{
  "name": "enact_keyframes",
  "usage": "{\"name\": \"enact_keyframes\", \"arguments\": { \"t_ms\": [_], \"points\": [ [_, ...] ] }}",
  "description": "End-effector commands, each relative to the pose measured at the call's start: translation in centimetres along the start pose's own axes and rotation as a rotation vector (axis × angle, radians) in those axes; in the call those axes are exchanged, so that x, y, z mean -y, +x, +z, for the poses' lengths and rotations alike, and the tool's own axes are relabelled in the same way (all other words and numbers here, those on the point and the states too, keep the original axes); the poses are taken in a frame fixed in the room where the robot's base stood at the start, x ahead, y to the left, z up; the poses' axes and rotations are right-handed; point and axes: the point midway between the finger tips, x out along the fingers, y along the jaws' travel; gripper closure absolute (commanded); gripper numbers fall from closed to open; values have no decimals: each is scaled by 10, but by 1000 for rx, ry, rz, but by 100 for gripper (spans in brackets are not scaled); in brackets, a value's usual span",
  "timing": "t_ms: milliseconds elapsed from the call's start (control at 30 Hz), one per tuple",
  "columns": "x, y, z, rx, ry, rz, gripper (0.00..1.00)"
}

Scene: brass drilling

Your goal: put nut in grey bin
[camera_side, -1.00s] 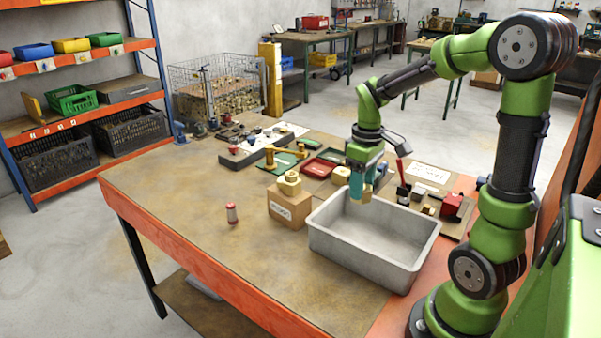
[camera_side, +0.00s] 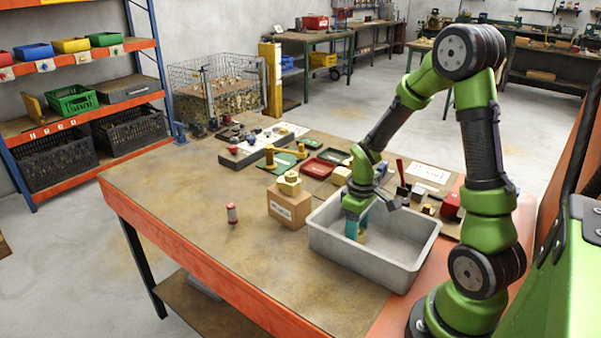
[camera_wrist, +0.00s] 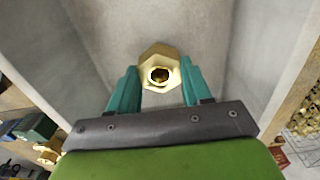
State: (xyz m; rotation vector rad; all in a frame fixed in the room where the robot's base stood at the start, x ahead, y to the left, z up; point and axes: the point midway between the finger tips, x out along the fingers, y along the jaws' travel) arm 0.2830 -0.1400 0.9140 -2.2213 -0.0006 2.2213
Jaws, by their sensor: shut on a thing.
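The grey bin (camera_side: 376,268) is a rectangular open tray near the right end of the bench. My gripper (camera_side: 357,231) points down inside it, toward its left half, with its teal fingers below the rim. In the wrist view my gripper (camera_wrist: 155,88) is shut on the brass nut (camera_wrist: 160,68), a hexagonal piece with a round hole. The nut also shows as a small yellowish part (camera_side: 362,237) at the fingertips in the side view. The bin floor (camera_wrist: 178,25) lies behind the nut; I cannot tell whether the nut touches it.
A cardboard box (camera_side: 289,208) with a brass part (camera_side: 289,183) on top stands just left of the bin. Red and green trays (camera_side: 319,168) and tools lie behind. The front left of the bench is clear.

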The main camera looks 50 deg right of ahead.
Motion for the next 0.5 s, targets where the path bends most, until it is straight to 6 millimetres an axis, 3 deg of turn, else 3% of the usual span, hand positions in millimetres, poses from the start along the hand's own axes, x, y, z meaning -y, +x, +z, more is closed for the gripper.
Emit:
{"name": "enact_keyframes", "arguments": {
  "t_ms": [367, 400, 500],
  "points": [
    [0, 4, -1, -1, 0, 0, 99],
    [0, 4, 0, -1, 1, 0, 47],
    [0, 4, 0, -1, 1, 0, 31]
  ]
}}
